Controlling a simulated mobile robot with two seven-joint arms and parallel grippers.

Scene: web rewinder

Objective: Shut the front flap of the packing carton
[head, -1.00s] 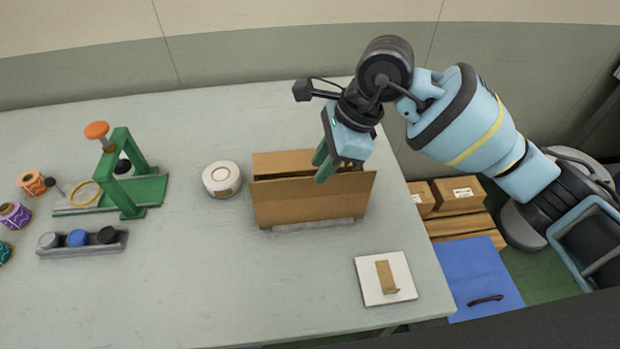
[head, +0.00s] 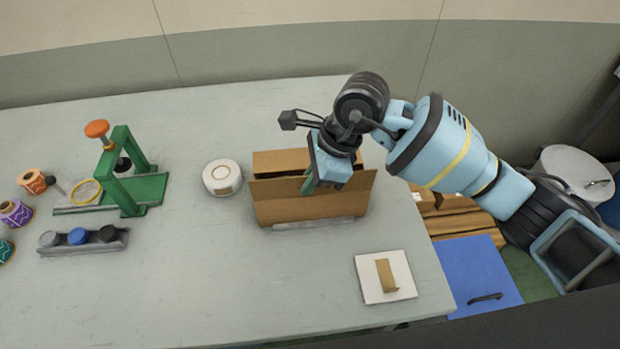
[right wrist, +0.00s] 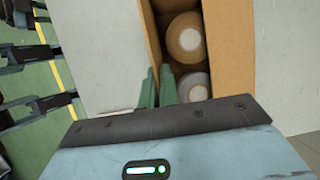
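The brown packing carton (head: 312,208) stands on the table, its top open. Its front flap (head: 350,183) is raised along the near side, leaning outward; its back flap (head: 280,160) is folded outward. My right gripper (head: 307,185) is low over the carton, at the front flap; one green fingertip shows in the head view. In the right wrist view the two fingers (right wrist: 158,88) are close together at a narrow cardboard edge (right wrist: 151,40); whether they grip it is unclear. Pale rolls (right wrist: 185,38) lie inside the carton, beside a wide flap (right wrist: 230,50). My left gripper is out of view.
A white roll (head: 222,177) stands left of the carton. A white plate with a tan piece (head: 386,277) lies at the front right. A green press (head: 130,180), a grey tray (head: 82,241) and several spools stand at the left.

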